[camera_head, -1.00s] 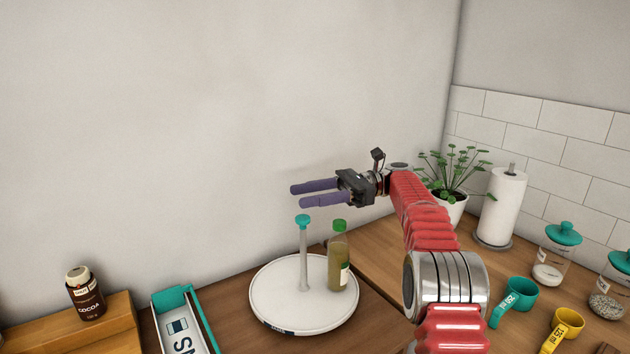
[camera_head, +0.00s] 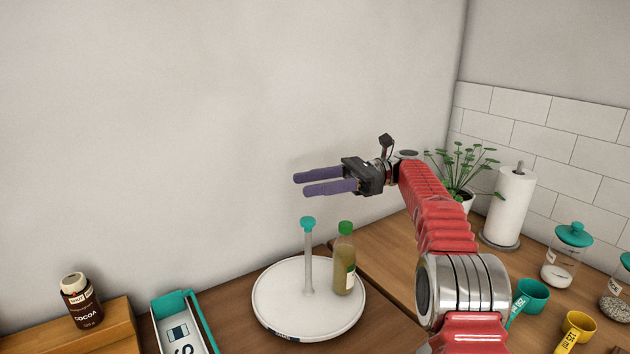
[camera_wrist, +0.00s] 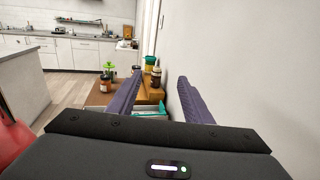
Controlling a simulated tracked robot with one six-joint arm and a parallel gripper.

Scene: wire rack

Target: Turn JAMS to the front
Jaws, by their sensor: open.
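A round white turntable (camera_head: 285,300) with a central post and teal knob (camera_head: 308,223) stands on the wooden counter. A dark label sits on its front left rim, too small to read, so I cannot tell whether it says JAMS. A green-capped bottle (camera_head: 344,262) with greenish contents stands on the turntable, right of the post. My gripper (camera_head: 325,182) is open and empty, above and behind the turntable, fingers pointing left. In the wrist view its two purple fingers (camera_wrist: 157,98) are apart with nothing between them.
A cocoa jar (camera_head: 82,302) stands on a wooden block at left, beside a teal-and-white box (camera_head: 182,325). A plant, a paper towel roll (camera_head: 510,208), jars and measuring cups (camera_head: 530,296) occupy the right. The wall is close behind my gripper.

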